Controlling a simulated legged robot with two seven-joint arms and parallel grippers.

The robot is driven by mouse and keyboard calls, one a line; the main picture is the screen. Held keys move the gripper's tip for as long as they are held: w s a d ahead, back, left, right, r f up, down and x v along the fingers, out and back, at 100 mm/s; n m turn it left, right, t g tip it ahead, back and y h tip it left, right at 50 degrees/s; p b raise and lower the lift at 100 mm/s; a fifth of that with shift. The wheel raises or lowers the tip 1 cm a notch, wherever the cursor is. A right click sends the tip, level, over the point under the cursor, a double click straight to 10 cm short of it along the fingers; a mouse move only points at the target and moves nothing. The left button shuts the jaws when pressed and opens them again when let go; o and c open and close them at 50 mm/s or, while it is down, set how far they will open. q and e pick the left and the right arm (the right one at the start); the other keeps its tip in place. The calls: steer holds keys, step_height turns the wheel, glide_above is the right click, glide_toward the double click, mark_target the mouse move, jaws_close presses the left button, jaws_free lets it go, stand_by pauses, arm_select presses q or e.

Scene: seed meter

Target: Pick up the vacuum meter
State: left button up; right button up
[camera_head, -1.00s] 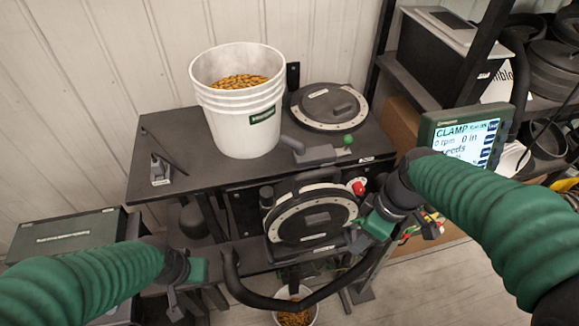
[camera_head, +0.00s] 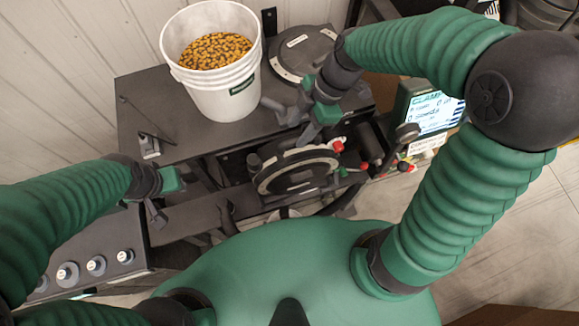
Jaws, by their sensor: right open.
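Two round dark discs with pale rims show, and I cannot tell for certain which is the vacuum meter. One disc (camera_head: 300,52) lies flat at the back of the dark table. The other disc (camera_head: 297,172) is mounted upright below the table's front edge. My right gripper (camera_head: 295,117) is open, low over the front part of the table, between the two discs. It covers part of the small grey piece there, and I cannot tell whether it touches it. My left gripper (camera_head: 160,206) is near the table's front left, apart from both discs; its jaws are unclear.
A white bucket of yellow seeds (camera_head: 213,98) stands on the table (camera_head: 150,90), left of the flat disc. A lit display (camera_head: 437,112) is at the right, behind my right arm. A box with knobs (camera_head: 85,255) is at lower left.

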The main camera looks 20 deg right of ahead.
mark_target(296, 139)
steer(key=shift+w+d+f+p, duration=0.1)
steer(key=shift+w+f+p, duration=0.05)
steer(key=shift+f+p, duration=0.3)
steer(key=shift+w+d+f+p, duration=0.15)
steer(key=shift+f+p, duration=0.1)
steer(key=shift+f, duration=0.3)
steer(key=f, duration=0.2)
steer(key=p, duration=0.1)
steer(key=shift+s+a+f, duration=0.25)
steer(key=shift+s+f, duration=0.05)
steer(key=shift+f, duration=0.1)
steer(key=shift+s+f, duration=0.15)
steer(key=shift+f, duration=0.15)
steer(key=shift+s+a, duration=0.1)
steer(key=shift+a, duration=0.65)
steer(key=c, duration=0.4)
steer(key=shift+w+a, duration=0.1)
steer(key=shift+w, duration=0.15)
steer(key=c, duration=0.5)
steer(key=shift+s+d, duration=0.1)
steer(key=shift+d, duration=0.35)
jaws_close()
arm_select(q)
steer(key=r, duration=0.1)
steer(key=d+r, duration=0.1)
steer(key=shift+w+d+r, duration=0.1)
steer(key=shift+w+r, duration=0.05)
steer(key=shift+r, duration=0.15)
